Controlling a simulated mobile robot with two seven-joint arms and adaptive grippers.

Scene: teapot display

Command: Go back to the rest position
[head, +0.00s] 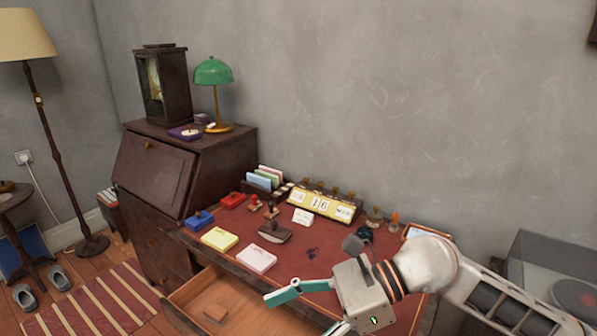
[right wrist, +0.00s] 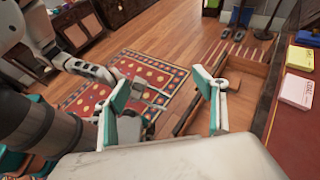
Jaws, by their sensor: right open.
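My right gripper (head: 298,315) is open and empty above the pulled-out drawer (head: 215,312), in front of the desk. My right arm comes in from the lower right of the head view. My left arm does not show in the head view. Grey arm parts of mine (right wrist: 90,70) show at the left of the right wrist view; they may belong to the left arm, and its jaws are unclear.
The desk (head: 330,262) holds a yellow notepad (head: 220,239), a pink notepad (head: 256,258), stamps, a blotter (head: 274,232) and a date calendar (head: 322,203). The open drawer juts out with a small wooden block (head: 215,312) inside. Rug and floor lie left of it.

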